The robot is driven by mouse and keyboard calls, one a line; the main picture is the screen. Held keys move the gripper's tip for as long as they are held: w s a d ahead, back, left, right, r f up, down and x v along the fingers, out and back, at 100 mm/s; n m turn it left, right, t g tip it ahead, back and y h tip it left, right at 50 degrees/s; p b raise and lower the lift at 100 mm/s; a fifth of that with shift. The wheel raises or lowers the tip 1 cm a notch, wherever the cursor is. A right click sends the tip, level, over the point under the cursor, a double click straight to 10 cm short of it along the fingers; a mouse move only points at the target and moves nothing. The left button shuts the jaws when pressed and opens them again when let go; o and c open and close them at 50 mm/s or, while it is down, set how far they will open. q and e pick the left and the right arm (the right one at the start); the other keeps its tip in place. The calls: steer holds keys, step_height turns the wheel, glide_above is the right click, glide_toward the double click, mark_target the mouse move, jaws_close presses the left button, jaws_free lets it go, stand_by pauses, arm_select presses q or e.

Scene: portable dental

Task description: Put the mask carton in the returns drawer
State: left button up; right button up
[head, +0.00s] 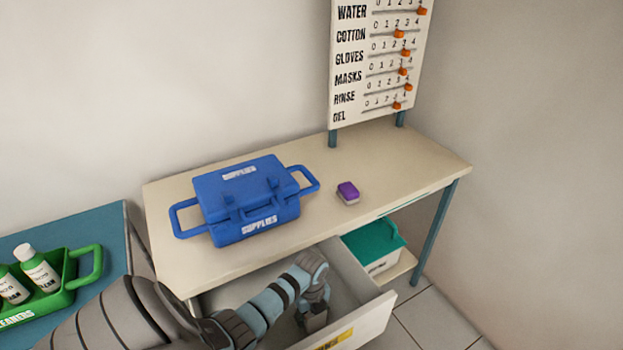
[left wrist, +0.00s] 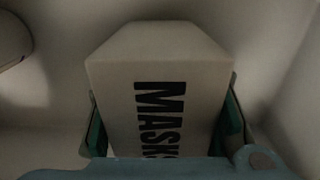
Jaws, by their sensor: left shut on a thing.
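The mask carton (left wrist: 155,60) is pale with black MASKS lettering and fills the middle of the left wrist view. My left gripper (left wrist: 165,118) is shut on it, with a teal finger pad on each side. In the head view my left gripper (head: 313,320) reaches down into the open drawer (head: 375,318) under the table, and I cannot make out the carton there. The drawer's front has a yellow label (head: 334,340), only partly in view. I cannot tell whether the carton touches the drawer floor. My right gripper is not in view.
A blue supplies case (head: 250,198) and a purple-topped item (head: 347,193) stand on the table (head: 290,160). A teal-topped box (head: 375,250) sits on the shelf below. A green caddy with bottles (head: 82,283) is at left. A slider board (head: 378,60) stands behind.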

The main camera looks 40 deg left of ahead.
arm_select(q)
steer(key=o, duration=1.3)
step_height(320, 180, up, 11)
steer(key=p, duration=0.4)
steer(key=shift+r+p, duration=0.2)
steer(key=shift+p, duration=0.2)
steer(key=shift+r, duration=0.4)
